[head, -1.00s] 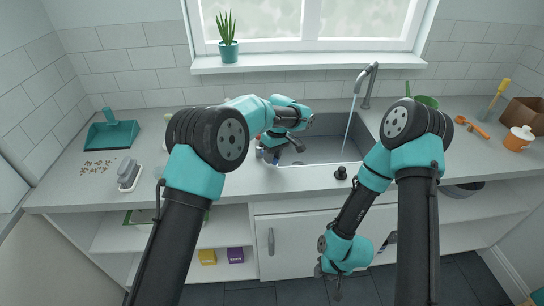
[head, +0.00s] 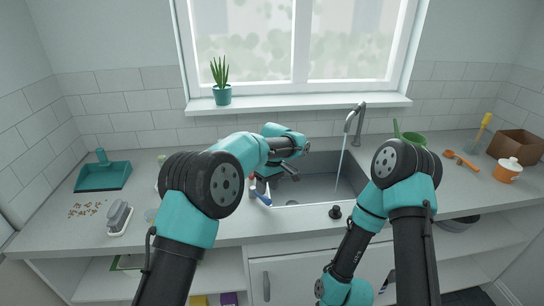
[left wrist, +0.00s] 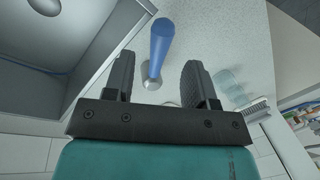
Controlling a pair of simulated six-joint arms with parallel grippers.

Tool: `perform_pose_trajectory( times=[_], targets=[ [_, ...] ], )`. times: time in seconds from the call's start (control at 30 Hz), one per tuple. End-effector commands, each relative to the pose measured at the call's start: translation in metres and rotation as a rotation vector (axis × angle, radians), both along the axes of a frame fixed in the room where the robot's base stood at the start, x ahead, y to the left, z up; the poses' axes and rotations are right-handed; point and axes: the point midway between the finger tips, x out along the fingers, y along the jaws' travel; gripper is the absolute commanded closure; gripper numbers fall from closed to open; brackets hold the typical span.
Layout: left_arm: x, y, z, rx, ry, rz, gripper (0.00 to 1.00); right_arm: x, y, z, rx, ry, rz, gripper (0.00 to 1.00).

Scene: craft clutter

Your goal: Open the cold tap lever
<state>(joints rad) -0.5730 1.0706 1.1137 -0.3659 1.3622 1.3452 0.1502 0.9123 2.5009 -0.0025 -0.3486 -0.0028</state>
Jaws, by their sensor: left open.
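The cold tap lever, a blue handle on a pale round base, shows in the left wrist view (left wrist: 161,42) between the two fingers of my left gripper (left wrist: 159,66). A gap remains on both sides of it. In the head view the left gripper (head: 273,180) is over the left part of the sink, and a blue and white piece of the lever (head: 263,198) shows just below it. The left gripper is open. The tap spout (head: 355,113) stands at the back of the sink with water running. The right gripper is below the picture edge.
The grey sink (head: 318,188) lies beside the left gripper. A small black knob (head: 335,212) stands at its front edge. A scrub brush (head: 119,217) and teal dustpan (head: 103,176) lie on the left counter. A green watering can (head: 412,138) is at right.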

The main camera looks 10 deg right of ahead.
Motion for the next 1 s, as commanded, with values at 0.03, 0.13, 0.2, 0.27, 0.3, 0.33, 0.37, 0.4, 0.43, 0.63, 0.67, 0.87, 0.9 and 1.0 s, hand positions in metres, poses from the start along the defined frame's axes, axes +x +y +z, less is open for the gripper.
perform_pose_trajectory(
  times=[0.03,0.13,0.2,0.27,0.3,0.33,0.37,0.4,0.43,0.63,0.67,0.87,0.9,1.0],
  targets=[
    [0.002,-0.002,0.010,-0.003,-0.003,0.001,0.49,0.000,0.000,0.000,0.000,0.000,0.000,0.57],
    [0.004,-0.005,0.029,-0.002,-0.003,0.002,0.49,0.000,0.000,0.000,0.000,0.000,0.000,0.57],
    [0.005,-0.007,0.043,-0.002,-0.003,0.002,0.49,0.000,0.000,0.000,0.000,0.000,0.000,0.57],
    [0.007,-0.009,0.053,-0.002,-0.003,0.001,0.49,0.000,0.000,0.000,0.000,0.000,0.000,0.57],
    [0.007,-0.010,0.060,-0.002,-0.003,0.001,0.49,0.000,0.000,0.000,0.000,0.000,0.000,0.57],
    [0.008,-0.011,0.066,-0.002,-0.003,0.001,0.49,0.000,0.000,0.000,0.000,0.000,0.000,0.57],
    [0.008,-0.012,0.071,-0.003,-0.003,0.001,0.49,0.000,0.000,0.000,0.000,0.000,0.000,0.57],
    [0.009,-0.013,0.078,-0.002,-0.003,0.001,0.49,0.000,0.000,0.000,0.000,0.000,0.000,0.57],
    [0.010,-0.014,0.082,-0.002,-0.003,0.002,0.49,0.000,0.000,0.000,0.000,0.000,0.000,0.57],
    [0.013,-0.018,0.108,-0.001,-0.002,0.001,0.49,0.000,0.000,0.000,0.000,0.000,0.000,0.57],
    [0.013,-0.018,0.111,-0.001,-0.002,0.001,0.49,0.000,0.000,0.000,0.000,0.000,0.000,0.57],
    [0.015,-0.020,0.126,-0.001,-0.001,0.002,0.49,0.000,0.000,0.000,0.000,0.000,0.000,0.57],
    [0.014,-0.021,0.127,-0.001,-0.001,0.002,0.49,0.000,0.000,0.000,0.000,0.000,0.000,0.57],
    [0.014,-0.021,0.129,0.000,0.000,0.001,0.49,0.000,0.000,0.000,0.000,0.000,0.000,0.57]
  ],
)
